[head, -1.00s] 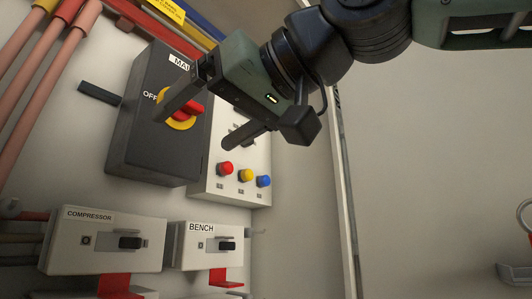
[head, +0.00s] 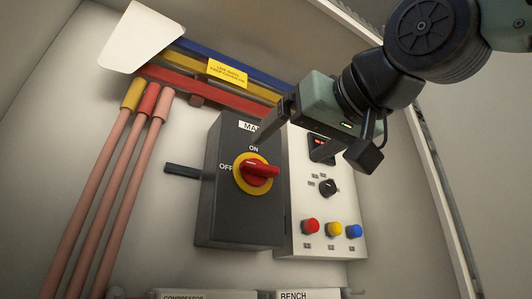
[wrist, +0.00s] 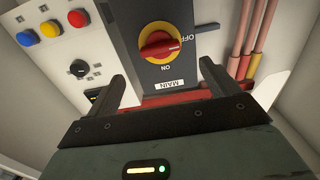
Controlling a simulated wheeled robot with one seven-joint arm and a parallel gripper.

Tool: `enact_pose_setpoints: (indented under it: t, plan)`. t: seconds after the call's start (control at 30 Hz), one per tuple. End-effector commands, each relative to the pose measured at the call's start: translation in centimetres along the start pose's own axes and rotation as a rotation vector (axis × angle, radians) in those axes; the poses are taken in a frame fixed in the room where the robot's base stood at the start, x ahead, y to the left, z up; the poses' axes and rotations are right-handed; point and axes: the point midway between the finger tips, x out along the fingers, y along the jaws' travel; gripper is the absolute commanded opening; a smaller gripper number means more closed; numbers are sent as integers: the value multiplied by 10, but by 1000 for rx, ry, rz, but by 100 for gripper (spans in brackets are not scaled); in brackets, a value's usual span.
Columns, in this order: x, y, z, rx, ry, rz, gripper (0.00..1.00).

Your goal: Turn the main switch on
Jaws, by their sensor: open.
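The main switch is a red handle on a yellow disc (head: 254,173), mounted on a dark grey box (head: 232,222) in the head view. ON is printed above the disc and OFF to its left. The handle lies roughly level, in line with the OFF label. It also shows in the wrist view (wrist: 160,43), beyond the fingertips. My gripper (head: 290,152) is open and empty, above and to the right of the handle in the head view. One finger overlaps the box's upper part in the picture; I see no contact with the handle.
A pale panel (head: 350,243) with red, yellow and blue buttons, a black knob and a small display adjoins the box on the right. A dark lever (head: 183,170) sticks out left. Pink cables (head: 103,190) and coloured busbars (head: 222,93) lie left and above.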

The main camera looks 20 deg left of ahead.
Motion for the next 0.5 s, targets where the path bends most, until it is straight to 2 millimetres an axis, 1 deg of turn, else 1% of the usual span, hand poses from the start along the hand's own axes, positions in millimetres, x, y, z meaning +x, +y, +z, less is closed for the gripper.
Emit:
enact_pose_setpoints:
  t: [0.03, 0.2, 0.33, 0.5]
  plan:
    - [13, 0, -2, 0, -3, 0, 87]
    - [47, 0, -2, -1, -2, -1, 87]
    - [68, 0, -1, -1, -2, -1, 87]
    - [83, 0, -1, -1, 0, 0, 87]
